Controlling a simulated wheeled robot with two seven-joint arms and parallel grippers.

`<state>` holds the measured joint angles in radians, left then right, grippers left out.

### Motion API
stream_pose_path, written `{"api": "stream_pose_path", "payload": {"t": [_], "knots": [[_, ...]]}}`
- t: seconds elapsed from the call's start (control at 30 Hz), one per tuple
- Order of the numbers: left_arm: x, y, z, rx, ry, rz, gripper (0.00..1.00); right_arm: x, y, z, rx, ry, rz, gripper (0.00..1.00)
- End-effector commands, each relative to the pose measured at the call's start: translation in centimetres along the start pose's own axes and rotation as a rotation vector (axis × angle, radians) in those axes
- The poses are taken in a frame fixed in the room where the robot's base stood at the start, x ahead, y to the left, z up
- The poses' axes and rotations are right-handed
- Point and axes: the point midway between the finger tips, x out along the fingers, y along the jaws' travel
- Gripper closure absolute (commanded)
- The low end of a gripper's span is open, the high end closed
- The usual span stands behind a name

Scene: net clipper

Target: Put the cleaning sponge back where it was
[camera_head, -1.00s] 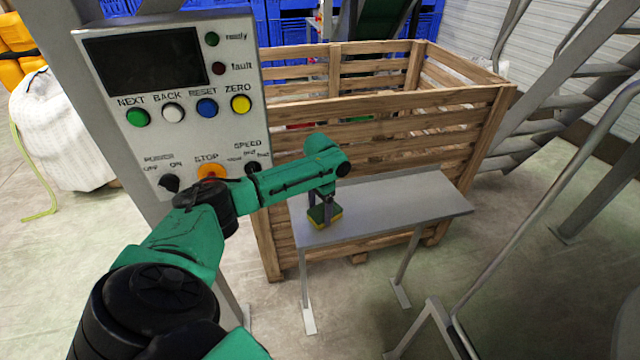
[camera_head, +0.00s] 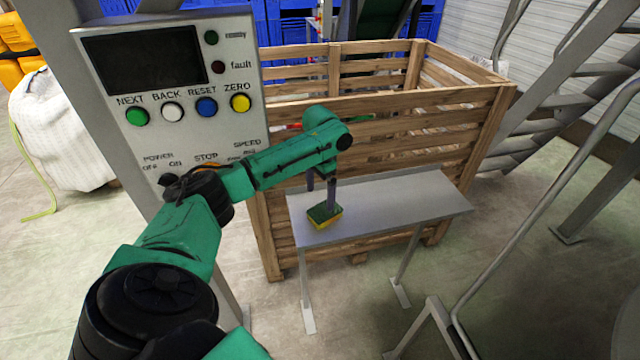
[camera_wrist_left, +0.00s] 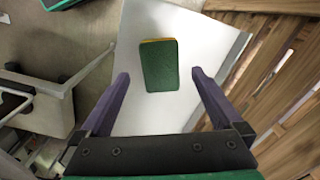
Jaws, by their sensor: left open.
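The cleaning sponge (camera_head: 325,217) is yellow with a green top. It lies flat on the grey metal bench (camera_head: 400,205), near its left end. It also shows in the left wrist view (camera_wrist_left: 160,66), green side toward the camera with a thin yellow edge. My left gripper (camera_head: 322,198) is above the sponge. Its two fingers (camera_wrist_left: 160,80) are spread wide, with a gap on each side of the sponge, and hold nothing. My right gripper is in neither view.
A slatted wooden crate (camera_head: 400,103) stands right behind the bench. A control panel (camera_head: 180,75) with a screen and coloured buttons is at the left, partly behind my left arm. Metal rails (camera_head: 540,215) stand at the right. The bench's right part is bare.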

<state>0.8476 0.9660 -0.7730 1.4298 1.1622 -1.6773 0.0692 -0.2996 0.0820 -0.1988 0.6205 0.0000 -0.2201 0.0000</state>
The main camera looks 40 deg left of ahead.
Motion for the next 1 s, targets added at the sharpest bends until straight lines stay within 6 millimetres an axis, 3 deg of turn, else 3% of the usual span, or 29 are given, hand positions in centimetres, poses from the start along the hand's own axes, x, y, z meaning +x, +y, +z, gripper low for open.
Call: {"api": "stream_pose_path", "payload": {"t": [0.1, 0.2, 0.37, 0.83, 0.93, 1.0], "knots": [[-3.0, 0.0, -0.1, 0.000, 0.004, 0.000, 0.00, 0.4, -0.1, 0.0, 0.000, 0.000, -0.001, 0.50], [-4.6, 0.0, -0.1, 0.000, 0.003, 0.001, 0.00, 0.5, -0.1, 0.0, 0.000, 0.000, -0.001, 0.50], [-5.4, 0.0, 0.0, 0.000, -0.001, 0.001, 0.00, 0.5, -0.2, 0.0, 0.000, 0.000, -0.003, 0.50], [-5.2, 0.2, -0.1, 0.004, -0.002, 0.001, 0.00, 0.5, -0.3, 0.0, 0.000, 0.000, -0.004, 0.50], [-3.2, 2.1, -0.4, 0.057, -0.008, -0.008, 0.00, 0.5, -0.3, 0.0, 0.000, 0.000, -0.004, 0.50], [-0.3, 5.3, -0.8, 0.137, -0.005, -0.015, 0.00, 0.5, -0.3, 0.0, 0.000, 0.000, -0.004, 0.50]]}}
